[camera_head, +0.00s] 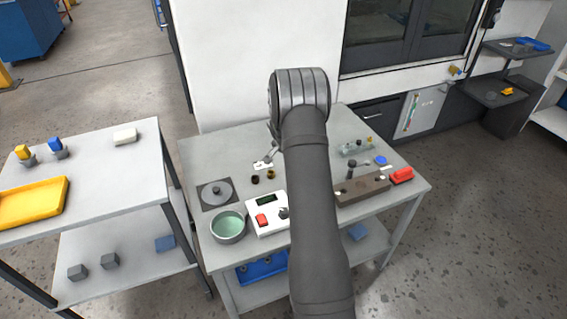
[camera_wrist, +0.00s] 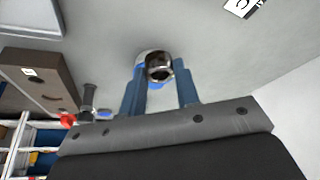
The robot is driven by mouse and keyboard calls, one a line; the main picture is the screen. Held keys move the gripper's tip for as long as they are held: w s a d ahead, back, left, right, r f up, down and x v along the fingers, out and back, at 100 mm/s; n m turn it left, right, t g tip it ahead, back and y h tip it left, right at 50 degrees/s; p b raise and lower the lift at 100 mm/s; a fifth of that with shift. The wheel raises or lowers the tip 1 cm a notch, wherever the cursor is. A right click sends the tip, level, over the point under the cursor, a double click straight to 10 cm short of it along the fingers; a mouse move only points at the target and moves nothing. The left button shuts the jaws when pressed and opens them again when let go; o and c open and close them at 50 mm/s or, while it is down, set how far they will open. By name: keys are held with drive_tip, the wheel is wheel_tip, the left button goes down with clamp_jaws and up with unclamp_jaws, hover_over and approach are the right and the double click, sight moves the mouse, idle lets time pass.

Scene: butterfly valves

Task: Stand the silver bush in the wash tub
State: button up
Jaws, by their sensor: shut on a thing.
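The silver bush (camera_wrist: 158,66) shows in the wrist view as a shiny short ring with a dark bore. It sits between the blue fingers of my gripper (camera_wrist: 160,80), which is shut on it. In the head view my own arm hides the gripper and this bush. The wash tub (camera_head: 244,232) is a round grey bowl with pale green liquid, at the front left of the middle table in the head view. I cannot make out the tub in the wrist view.
A white scale (camera_head: 281,228) with a red item stands right beside the tub. A round grey lid-like piece on a dark plate (camera_head: 207,204) lies behind it. Two small dark bushes (camera_head: 255,180) stand further back. A brown block (camera_head: 364,194) and a red item (camera_head: 402,175) are at right.

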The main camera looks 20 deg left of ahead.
drive_tip(key=d+r, duration=0.5)
drive_tip(key=d, duration=0.2)
drive_tip(key=s+a, duration=0.3)
drive_tip(key=s, duration=1.1)
drive_tip(key=s+a, duration=0.4)
drive_tip(key=s, duration=1)
drive_tip(key=shift+m, duration=0.3)
drive_tip(key=s+a+f, duration=0.1)
drive_tip(key=a+f, duration=0.1)
drive_tip(key=a, duration=0.1)
drive_tip(key=s+a+f, duration=0.1)
drive_tip(key=a+f, duration=0.1)
drive_tip(key=a, duration=0.1)
drive_tip(key=s+a+f, duration=0.2)
drive_tip(key=a, duration=0.2)
drive_tip(key=shift+f, duration=0.15)
drive_tip(key=shift+s+a+f, duration=0.2)
drive_tip(key=shift+a+f, duration=0.1)
drive_tip(key=shift+a, duration=0.1)
drive_tip(key=shift+f, duration=1.95)
